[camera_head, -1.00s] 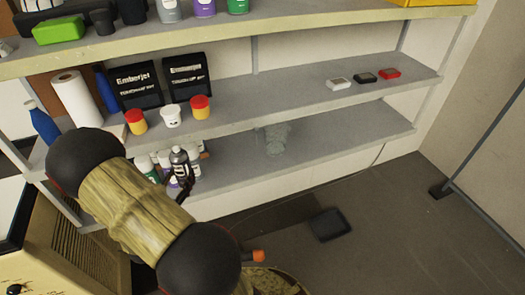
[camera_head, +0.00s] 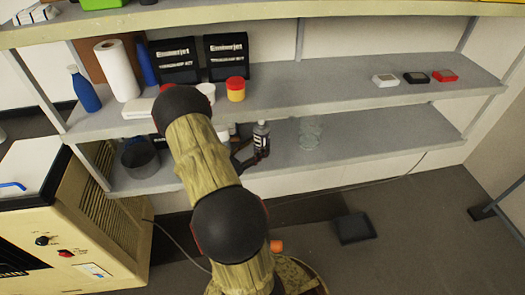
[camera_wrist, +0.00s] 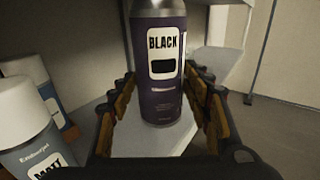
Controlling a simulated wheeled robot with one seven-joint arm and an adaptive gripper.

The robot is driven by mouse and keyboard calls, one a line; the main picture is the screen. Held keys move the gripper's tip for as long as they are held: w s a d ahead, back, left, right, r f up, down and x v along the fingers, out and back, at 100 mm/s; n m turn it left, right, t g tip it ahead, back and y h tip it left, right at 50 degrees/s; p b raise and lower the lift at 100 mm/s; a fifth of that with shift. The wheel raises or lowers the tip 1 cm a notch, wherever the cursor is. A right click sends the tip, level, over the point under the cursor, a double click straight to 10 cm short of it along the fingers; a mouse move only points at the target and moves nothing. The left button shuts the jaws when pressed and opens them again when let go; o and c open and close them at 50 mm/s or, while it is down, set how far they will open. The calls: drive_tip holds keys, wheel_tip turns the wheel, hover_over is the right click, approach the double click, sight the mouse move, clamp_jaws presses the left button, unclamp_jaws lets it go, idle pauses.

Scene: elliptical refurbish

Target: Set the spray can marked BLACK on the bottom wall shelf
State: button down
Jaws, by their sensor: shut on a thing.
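The spray can marked BLACK (camera_wrist: 160,85) is dark purple with a white label and stands upright between the fingers of my gripper (camera_wrist: 160,105) in the wrist view. In the head view the can (camera_head: 261,139) shows at the front of the bottom wall shelf (camera_head: 370,135), with my gripper (camera_head: 250,150) shut on it from the left. Whether the can's base touches the shelf cannot be told. My arm hides part of the shelf's left half.
A clear glass-like object (camera_head: 310,130) stands on the bottom shelf right of the can. White-capped cans, one marked MATT (camera_wrist: 45,140), stand close at left in the wrist view. The bottom shelf's right part is clear. The middle shelf (camera_head: 320,90) overhangs it.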

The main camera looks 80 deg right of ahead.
drive_tip(key=d+f+b, duration=0.1)
drive_tip(key=d+f, duration=0.1)
drive_tip(key=w+d+f, duration=0.1)
drive_tip(key=d+f, duration=0.1)
drive_tip(key=d, duration=0.1)
drive_tip(key=w+d+f+b, duration=0.1)
drive_tip(key=d+f, duration=0.1)
drive_tip(key=f, duration=0.1)
drive_tip(key=shift+d+b, duration=0.15)
drive_tip(key=shift+b, duration=0.2)
drive_tip(key=shift+d+f+b, duration=0.1)
drive_tip(key=shift+f+b, duration=0.65)
drive_tip(key=shift+f, duration=0.8)
drive_tip(key=shift+f, duration=0.15)
drive_tip(key=c, duration=0.9)
unclamp_jaws()
drive_tip(key=p+v, duration=0.2)
drive_tip(key=v, duration=1)
drive_tip(key=shift+w, duration=0.1)
